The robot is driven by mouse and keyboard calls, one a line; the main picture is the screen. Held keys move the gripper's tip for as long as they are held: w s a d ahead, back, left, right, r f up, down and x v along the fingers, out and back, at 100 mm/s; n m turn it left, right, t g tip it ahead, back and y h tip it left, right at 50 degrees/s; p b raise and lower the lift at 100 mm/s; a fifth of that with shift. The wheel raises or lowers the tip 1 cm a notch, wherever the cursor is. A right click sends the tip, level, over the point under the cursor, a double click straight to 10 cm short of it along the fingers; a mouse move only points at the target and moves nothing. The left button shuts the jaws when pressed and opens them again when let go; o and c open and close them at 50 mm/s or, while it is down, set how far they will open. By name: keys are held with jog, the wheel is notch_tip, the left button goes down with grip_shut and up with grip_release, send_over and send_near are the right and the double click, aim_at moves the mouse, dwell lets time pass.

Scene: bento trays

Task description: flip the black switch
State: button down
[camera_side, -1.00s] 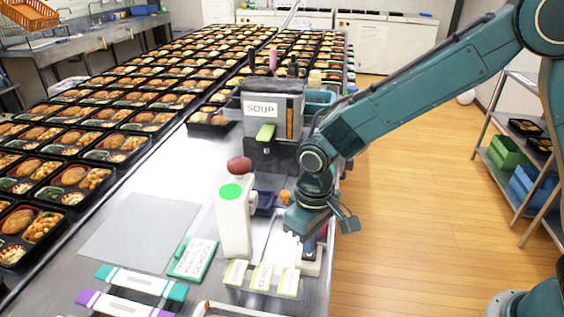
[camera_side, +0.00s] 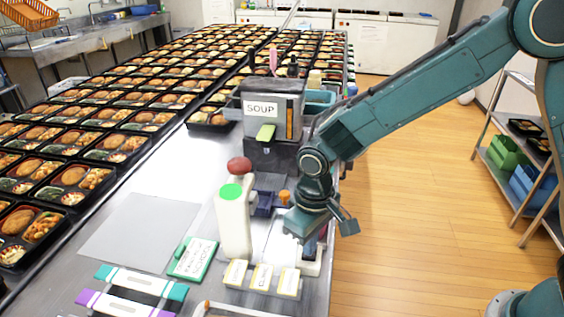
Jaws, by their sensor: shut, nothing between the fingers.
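My gripper (camera_side: 304,238) points down over the right edge of the metal table, just behind a row of small labelled cards (camera_side: 262,277). Its fingers are small and partly hidden by the wrist; they are shut with nothing held. A pale-based unit (camera_side: 312,267) sits directly under and beside the gripper, mostly covered by it. I cannot make out the black switch clearly; it may be hidden behind the gripper. Whether the fingers touch anything there cannot be told.
A white bottle with a green cap (camera_side: 233,225) stands close left of the gripper. A soup dispenser (camera_side: 271,112) stands behind. Bento trays (camera_side: 75,178) fill the left and back. A grey sheet (camera_side: 140,232) and green-edged card (camera_side: 193,260) lie front left.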

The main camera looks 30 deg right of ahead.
jog(key=shift+f, duration=0.75)
dwell(0.6)
jog(key=shift+r, duration=3.55)
jog(key=s+d+r+m+t, duration=0.1)
jog(key=s+d+r+t, duration=0.35)
jog(key=d+r, duration=0.75)
jog(key=s+d+r+m, duration=0.1)
jog(key=s+d, duration=0.3)
jog(key=s, duration=0.3)
jog(key=s+d+r+m+t, duration=0.1)
jog(key=s+d, duration=0.3)
jog(key=s, duration=0.3)
jog(key=shift+s+r, duration=0.35)
jog(key=shift+r, duration=0.05)
